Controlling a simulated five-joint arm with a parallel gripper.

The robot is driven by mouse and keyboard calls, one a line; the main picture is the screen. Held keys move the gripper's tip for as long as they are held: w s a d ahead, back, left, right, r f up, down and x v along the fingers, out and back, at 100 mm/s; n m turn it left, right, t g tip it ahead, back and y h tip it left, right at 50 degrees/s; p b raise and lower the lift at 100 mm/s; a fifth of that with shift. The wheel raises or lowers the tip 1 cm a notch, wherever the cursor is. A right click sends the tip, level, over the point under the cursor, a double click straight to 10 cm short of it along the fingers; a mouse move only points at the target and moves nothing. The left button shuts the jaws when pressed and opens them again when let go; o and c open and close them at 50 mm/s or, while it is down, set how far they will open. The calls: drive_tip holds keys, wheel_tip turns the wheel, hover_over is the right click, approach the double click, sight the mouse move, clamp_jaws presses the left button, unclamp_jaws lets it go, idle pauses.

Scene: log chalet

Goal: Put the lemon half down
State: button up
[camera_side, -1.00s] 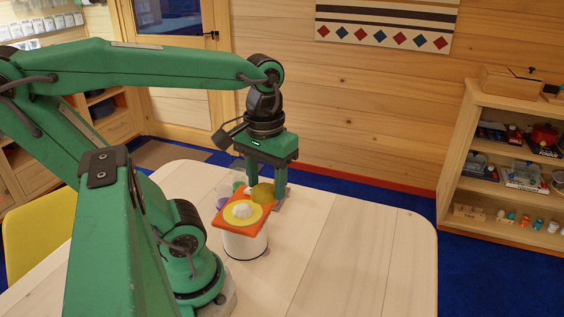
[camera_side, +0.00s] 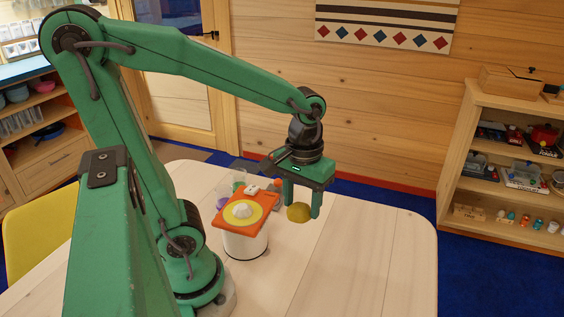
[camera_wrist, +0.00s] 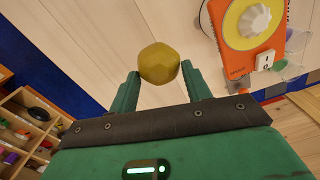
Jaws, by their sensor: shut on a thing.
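The lemon half (camera_side: 299,212) is a yellow, rounded piece with flat facets. My gripper (camera_side: 301,212) is shut on it, with one green finger on each side. In the wrist view the lemon half (camera_wrist: 159,63) sits between the fingertips of my gripper (camera_wrist: 160,78). The gripper points down over the pale wooden table (camera_side: 345,255), right of the orange-topped device. I cannot tell whether the lemon half touches the table or hangs just above it.
A white device with an orange top and yellow dial (camera_side: 243,211) stands left of my gripper; it also shows in the wrist view (camera_wrist: 250,22). Small clear and coloured cups (camera_wrist: 292,70) are beside it. The table's right side is clear. A shelf (camera_side: 500,150) stands beyond.

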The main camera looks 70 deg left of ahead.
drive_tip(key=w+d+f, duration=0.2)
drive_tip(key=w+f, duration=0.2)
drive_tip(key=f, duration=0.2)
drive_tip(key=shift+w+f, duration=0.15)
drive_tip(key=shift+f, duration=0.2)
hover_over(309, 235)
wheel_tip(309, 235, down, 7)
drive_tip(key=shift+f, duration=2)
drive_tip(key=shift+d+f, duration=0.1)
drive_tip(key=shift+f, duration=0.05)
drive_tip(key=o, duration=1.1)
drive_tip(key=shift+c, duration=0.2)
drive_tip(key=shift+r, duration=0.2)
